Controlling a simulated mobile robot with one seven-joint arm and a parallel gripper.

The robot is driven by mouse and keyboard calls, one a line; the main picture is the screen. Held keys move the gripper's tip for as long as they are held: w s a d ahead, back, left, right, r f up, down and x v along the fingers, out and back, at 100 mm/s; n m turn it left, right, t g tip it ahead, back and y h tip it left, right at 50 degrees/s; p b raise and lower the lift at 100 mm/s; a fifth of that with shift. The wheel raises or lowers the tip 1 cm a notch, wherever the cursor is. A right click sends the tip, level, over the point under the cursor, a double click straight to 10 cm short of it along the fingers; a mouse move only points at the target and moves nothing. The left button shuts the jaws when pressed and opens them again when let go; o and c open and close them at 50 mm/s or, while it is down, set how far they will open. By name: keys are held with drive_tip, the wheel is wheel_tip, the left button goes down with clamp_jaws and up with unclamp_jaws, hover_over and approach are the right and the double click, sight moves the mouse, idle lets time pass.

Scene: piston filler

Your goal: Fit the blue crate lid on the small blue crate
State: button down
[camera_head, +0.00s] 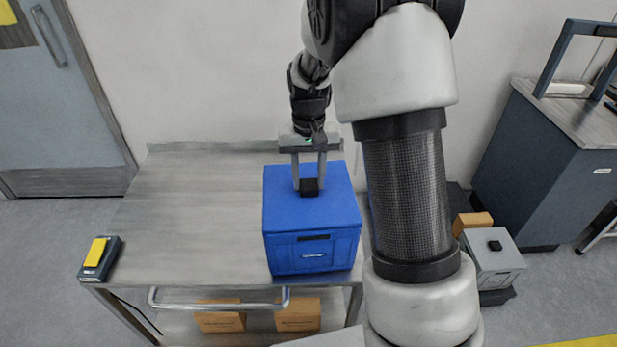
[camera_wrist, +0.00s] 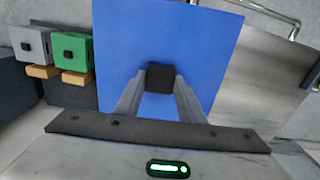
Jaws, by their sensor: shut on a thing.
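The small blue crate (camera_head: 312,253) stands upright on the metal cart, toward its right front. The blue crate lid (camera_head: 337,200) is a flat blue panel with a black knob (camera_head: 309,186) in its middle. It lies over the top of the crate, roughly lined up with the crate's edges; I cannot tell whether it is fully seated. My gripper (camera_head: 309,184) points down and is shut on the lid's black knob. In the wrist view the lid (camera_wrist: 200,50) fills the middle, with the knob (camera_wrist: 161,78) between my fingertips. The crate is hidden under the lid there.
The cart top (camera_head: 190,220) is clear to the left, except a dark device with a yellow top (camera_head: 95,252) at the front left corner. Brown boxes (camera_head: 298,314) sit on the shelf below. A grey box (camera_head: 492,262) stands at the right; a green box (camera_wrist: 73,50) shows in the wrist view.

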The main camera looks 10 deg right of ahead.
drive_tip(key=c, duration=0.7)
unclamp_jaws()
drive_tip(key=shift+r, duration=0.15)
drive_tip(key=shift+r+p, duration=2.6)
drive_tip(key=shift+r, duration=0.8)
